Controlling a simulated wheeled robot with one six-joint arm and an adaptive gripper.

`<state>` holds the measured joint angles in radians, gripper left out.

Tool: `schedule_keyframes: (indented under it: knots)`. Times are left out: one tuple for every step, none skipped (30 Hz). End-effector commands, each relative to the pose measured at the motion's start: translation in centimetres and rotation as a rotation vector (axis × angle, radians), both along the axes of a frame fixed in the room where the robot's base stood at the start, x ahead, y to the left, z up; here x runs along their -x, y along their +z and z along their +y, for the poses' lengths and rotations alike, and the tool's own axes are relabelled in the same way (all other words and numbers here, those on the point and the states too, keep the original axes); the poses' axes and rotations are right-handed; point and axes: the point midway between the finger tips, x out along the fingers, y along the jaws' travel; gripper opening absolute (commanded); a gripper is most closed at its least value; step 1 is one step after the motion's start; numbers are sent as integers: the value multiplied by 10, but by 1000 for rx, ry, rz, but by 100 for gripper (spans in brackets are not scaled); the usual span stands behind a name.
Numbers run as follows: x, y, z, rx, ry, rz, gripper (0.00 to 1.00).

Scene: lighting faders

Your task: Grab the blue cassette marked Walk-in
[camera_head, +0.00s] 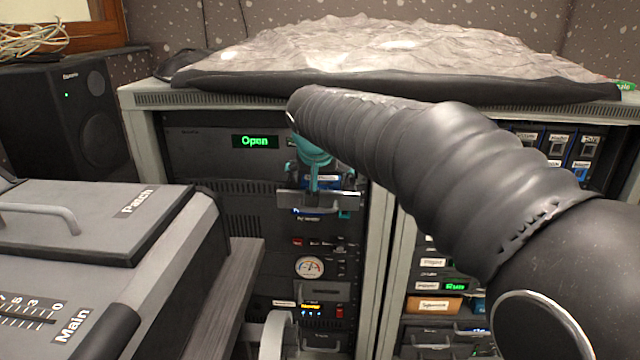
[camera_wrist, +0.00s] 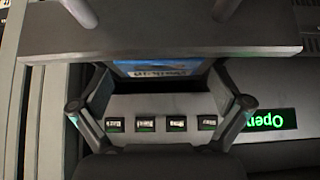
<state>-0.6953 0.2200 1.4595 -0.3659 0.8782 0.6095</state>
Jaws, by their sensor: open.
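A blue cassette (camera_wrist: 165,68) lies in an open drawer, just behind the drawer's grey front (camera_wrist: 160,40) in the wrist view. Its label is upside down there and partly cut off by the front; it seems to read Walk-in. My gripper (camera_wrist: 162,75) is open, with one finger on each side of the cassette; contact cannot be told. In the head view my gripper (camera_head: 315,170) shows teal, partly behind my arm, above the pulled-out drawer front (camera_head: 318,199). A little blue of the cassette shows there between the fingers.
The rack's green Open display (camera_head: 255,141) is left of the drawer. Several small labelled buttons (camera_wrist: 146,124) sit behind the cassette. A grey console (camera_head: 120,270) stands at the front left.

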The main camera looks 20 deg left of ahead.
Motion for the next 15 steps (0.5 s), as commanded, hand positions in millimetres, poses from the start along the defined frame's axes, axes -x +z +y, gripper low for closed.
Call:
schedule_keyframes:
  knots:
    - [-3, -4, 0, 1, -1, 1, 100]
    - [-5, -6, 0, 1, -1, 1, 100]
    - [-5, -7, 1, -1, -1, 0, 100]
    - [-6, -7, 1, -1, -1, 0, 100]
    - [-6, -7, 1, -1, -1, 0, 100]
    - [-6, -7, 1, -1, -1, 0, 100]
    - [-5, -7, 1, 0, 0, 0, 100]
    - [-5, -7, 1, 0, 0, 0, 100]
    - [-5, -7, 1, 0, 0, 0, 98]
    - [-5, -7, 1, 0, 0, 0, 90]
    - [-5, -7, 1, 0, 0, 0, 82]
    - [-5, -7, 1, 0, 0, 0, 72]
    - [-5, -7, 1, 0, 0, 0, 65]
    - [-5, -7, 1, 0, 0, 0, 57]
    - [-5, -7, 1, 0, 0, 0, 54]
